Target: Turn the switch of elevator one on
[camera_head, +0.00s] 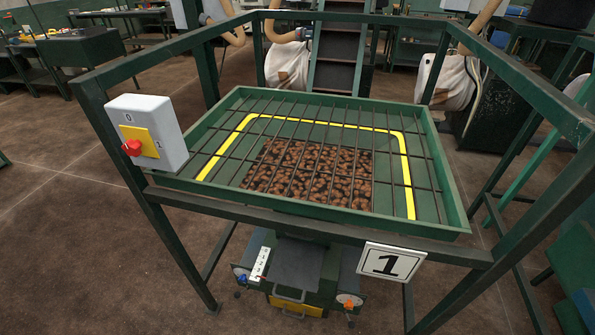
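The switch box (148,128) is a pale grey box on the left front post of a green frame. It has a yellow plate (141,141) with a red knob (132,148) and a "0" mark above. Another mark to the right of the plate is too small to read for certain. A white sign with "1" (391,263) hangs on the front rail of the same frame. The knob's exact angle is hard to tell. Neither of my grippers shows in the head view.
A green grated hopper (428,158) with brown contents sits inside the frame (323,229). A machine with a yellow front (297,306) stands beneath. White bulk bags (447,80) stand behind. Brown floor (75,235) is clear at the left front.

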